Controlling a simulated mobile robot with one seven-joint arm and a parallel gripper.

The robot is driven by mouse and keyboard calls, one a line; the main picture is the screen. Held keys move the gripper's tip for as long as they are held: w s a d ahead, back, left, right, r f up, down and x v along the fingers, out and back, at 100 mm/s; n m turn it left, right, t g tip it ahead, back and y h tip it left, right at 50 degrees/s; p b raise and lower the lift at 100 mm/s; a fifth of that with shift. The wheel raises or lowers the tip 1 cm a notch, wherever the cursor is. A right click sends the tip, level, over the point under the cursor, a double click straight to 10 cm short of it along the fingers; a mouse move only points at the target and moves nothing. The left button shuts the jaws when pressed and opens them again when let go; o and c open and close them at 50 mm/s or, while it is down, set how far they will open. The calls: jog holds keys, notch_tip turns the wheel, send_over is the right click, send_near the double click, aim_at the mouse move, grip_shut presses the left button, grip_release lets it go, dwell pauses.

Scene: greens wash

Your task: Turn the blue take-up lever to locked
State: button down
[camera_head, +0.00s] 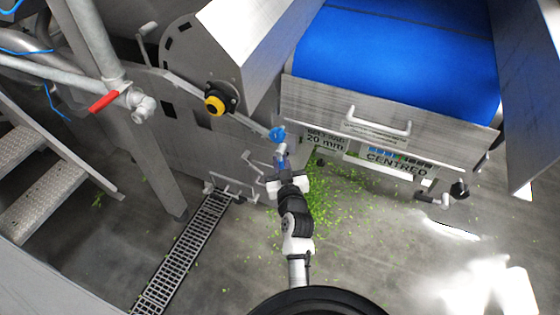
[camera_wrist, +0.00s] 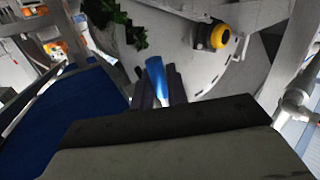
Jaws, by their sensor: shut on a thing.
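The blue take-up lever has a round blue hub (camera_head: 277,133) on the side plate of the machine, by the near left corner of the belt housing. Its arm runs down from the hub to my gripper (camera_head: 282,165), whose dark fingers close around its lower end. In the wrist view, the blue lever grip (camera_wrist: 156,72) sits between the two fingers of my gripper (camera_wrist: 160,92). My gripper is shut on it. The lever's lower end is partly hidden by the fingers. No locked marking for the lever can be made out.
A yellow and black knob (camera_head: 215,103) sits on the plate, up and left of the lever. A red-handled valve (camera_head: 103,102) is at left. Greens (camera_head: 325,195) litter the floor.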

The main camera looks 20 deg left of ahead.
jog(key=shift+d+r+n+g+h+p, duration=0.2)
jog(key=shift+d+n+g+h+p, duration=0.3)
jog(key=shift+n+p, duration=0.45)
jog(key=shift+d+r+n+g+h+p, duration=0.2)
jog(key=shift+d+n+g+h+p, duration=0.2)
jog(key=shift+n+h+p, duration=0.5)
jog(key=shift+y, duration=0.3)
jog(key=c, duration=1.5)
grip_release()
jog(key=shift+o, duration=0.2)
jog(key=shift+f, duration=0.2)
